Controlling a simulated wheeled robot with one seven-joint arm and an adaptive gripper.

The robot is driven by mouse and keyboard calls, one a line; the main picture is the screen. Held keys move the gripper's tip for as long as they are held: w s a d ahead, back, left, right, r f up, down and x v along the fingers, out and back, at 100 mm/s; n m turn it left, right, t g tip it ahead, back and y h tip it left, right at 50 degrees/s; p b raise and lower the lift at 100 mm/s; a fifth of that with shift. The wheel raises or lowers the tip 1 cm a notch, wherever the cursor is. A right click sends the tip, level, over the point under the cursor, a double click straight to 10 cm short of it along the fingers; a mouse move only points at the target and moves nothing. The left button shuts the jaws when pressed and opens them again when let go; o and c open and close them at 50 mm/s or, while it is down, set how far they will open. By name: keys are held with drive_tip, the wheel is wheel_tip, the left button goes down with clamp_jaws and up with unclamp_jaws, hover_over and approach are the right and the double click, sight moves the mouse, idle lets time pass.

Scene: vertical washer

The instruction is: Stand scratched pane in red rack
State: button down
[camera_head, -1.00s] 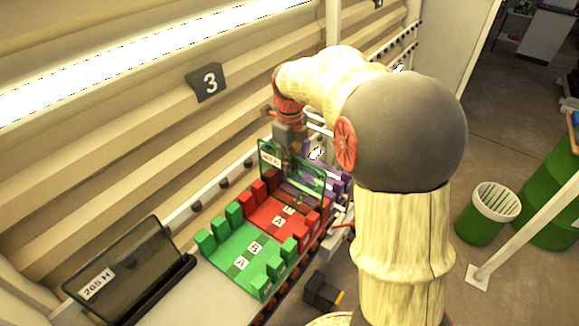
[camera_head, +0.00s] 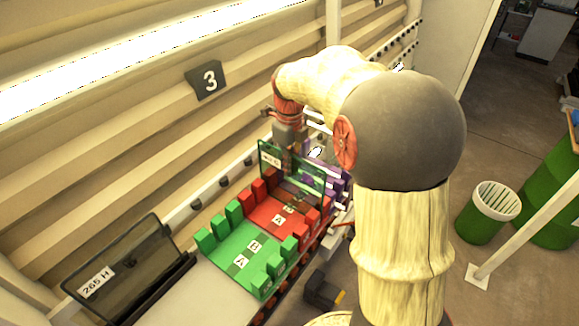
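A dark see-through pane (camera_head: 309,179) with a white label stands upright at the far end of the red rack (camera_head: 262,222). I cannot make out scratches on it. Its lower edge is partly lost among the red blocks, so I cannot tell exactly which slot it is in. My gripper (camera_head: 290,158) points down at the top edge of this pane, near its middle. The fingertips are too small and dark to show whether they grip the glass or stand apart from it.
A green rack (camera_head: 232,264) lies in front of the red one, and a purple rack (camera_head: 336,180) lies behind it. Another dark pane (camera_head: 135,262) labelled 265 H leans in a dark holder at the left. A ribbed wall and rail run along the left.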

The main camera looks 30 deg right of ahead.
drive_tip(key=shift+f, duration=0.2)
idle(0.4)
drive_tip(key=c, duration=2.1)
unclamp_jaws()
drive_tip(key=shift+o, duration=0.7)
drive_tip(key=shift+f, duration=0.15)
wheel_tip(320, 180, up, 12)
drive_tip(key=shift+r, duration=0.1)
